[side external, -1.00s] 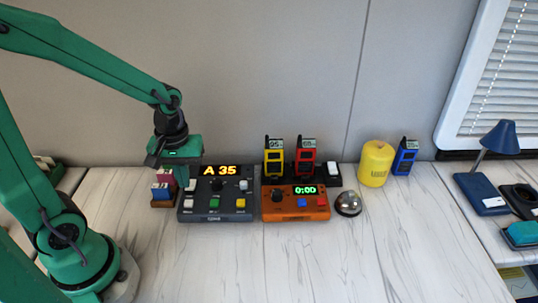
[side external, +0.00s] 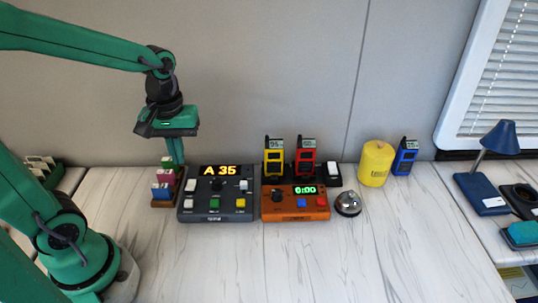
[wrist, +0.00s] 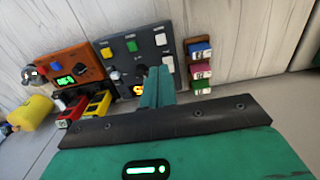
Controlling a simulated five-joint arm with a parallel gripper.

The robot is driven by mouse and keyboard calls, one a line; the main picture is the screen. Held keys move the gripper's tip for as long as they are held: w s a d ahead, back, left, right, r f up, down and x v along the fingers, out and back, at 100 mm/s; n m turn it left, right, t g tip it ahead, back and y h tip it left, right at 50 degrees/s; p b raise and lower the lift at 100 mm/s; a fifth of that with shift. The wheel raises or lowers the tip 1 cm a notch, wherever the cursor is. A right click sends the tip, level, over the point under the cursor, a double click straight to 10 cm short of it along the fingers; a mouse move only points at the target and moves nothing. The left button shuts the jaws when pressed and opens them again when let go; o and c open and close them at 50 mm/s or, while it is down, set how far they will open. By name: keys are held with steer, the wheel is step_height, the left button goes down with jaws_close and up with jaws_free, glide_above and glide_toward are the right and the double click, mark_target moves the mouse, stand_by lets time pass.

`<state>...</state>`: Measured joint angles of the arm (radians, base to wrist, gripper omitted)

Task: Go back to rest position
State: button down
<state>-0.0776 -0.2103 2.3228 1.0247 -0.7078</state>
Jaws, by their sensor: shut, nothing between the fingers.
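My gripper (side external: 175,150) is green and shut, with nothing in it. In the side external view it points down above the left end of the row of devices, behind the small rack of coloured blocks (side external: 163,188). In the wrist view my shut fingers (wrist: 157,86) show over the edge of the dark grey console (wrist: 138,55), with the rack of blocks (wrist: 200,68) to their right. The console (side external: 214,203) reads "A 35" in the side external view.
An orange timer box (side external: 296,208), a bell (side external: 348,204), a yellow cylinder (side external: 375,164) and a blue handset (side external: 405,157) stand to the right. Yellow (side external: 274,157) and red (side external: 306,157) handsets stand in a black holder. The front table area is clear.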

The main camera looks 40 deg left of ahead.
steer(key=shift+r, duration=0.1)
stand_by(0.3)
steer(key=s+d+r+m+t, duration=0.2)
steer(key=s+r+m+t, duration=0.2)
steer(key=r+m, duration=0.3)
steer(key=shift+m+t, duration=0.8)
steer(key=shift+m, duration=0.2)
